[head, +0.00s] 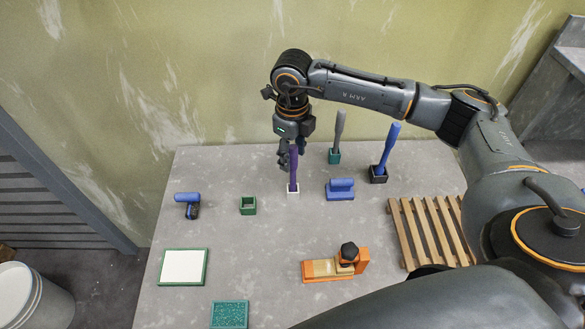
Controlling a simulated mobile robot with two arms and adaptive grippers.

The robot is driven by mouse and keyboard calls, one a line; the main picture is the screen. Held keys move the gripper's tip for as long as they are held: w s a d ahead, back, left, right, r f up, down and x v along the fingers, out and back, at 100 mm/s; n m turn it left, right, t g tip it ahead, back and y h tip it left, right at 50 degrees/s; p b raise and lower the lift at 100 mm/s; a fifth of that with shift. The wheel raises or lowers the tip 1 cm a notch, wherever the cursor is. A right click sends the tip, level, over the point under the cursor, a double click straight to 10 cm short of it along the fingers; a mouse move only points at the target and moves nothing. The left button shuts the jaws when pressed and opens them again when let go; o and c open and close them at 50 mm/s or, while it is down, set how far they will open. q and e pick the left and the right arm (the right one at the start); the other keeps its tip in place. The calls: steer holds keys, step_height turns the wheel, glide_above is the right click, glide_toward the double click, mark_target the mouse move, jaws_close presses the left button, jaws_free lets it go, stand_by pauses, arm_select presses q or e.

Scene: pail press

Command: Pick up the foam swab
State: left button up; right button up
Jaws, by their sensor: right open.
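Several upright stick-like tools stand in small holders, and I cannot tell for sure which is the foam swab. A purple one (294,172) stands in a white holder (293,189). A grey one (339,128) stands in a teal holder (334,157). A blue one (388,145) leans right in a black holder (378,174). My right gripper (284,163) is open, pointing down just behind and left of the purple tool's top. It appears empty, and its fingers are partly hidden by the purple tool. My left gripper is not in view.
On the grey table (235,285) are an empty green holder (248,206), a blue-handled tool (188,203), a blue block (340,189), an orange fixture (335,265), a green-rimmed white tray (183,267), a teal pad (229,314) and a wooden rack (430,232). A pail (50,300) stands left.

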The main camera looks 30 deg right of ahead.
mark_target(292, 165)
steer(key=f+p, duration=0.2)
steer(key=f, duration=0.1)
steer(key=shift+s+f, duration=0.2)
steer(key=shift+f, duration=0.05)
steer(key=shift+w+f, duration=0.1)
steer(key=shift+f, duration=0.35)
jaws_close()
steer(key=shift+r, duration=0.15)
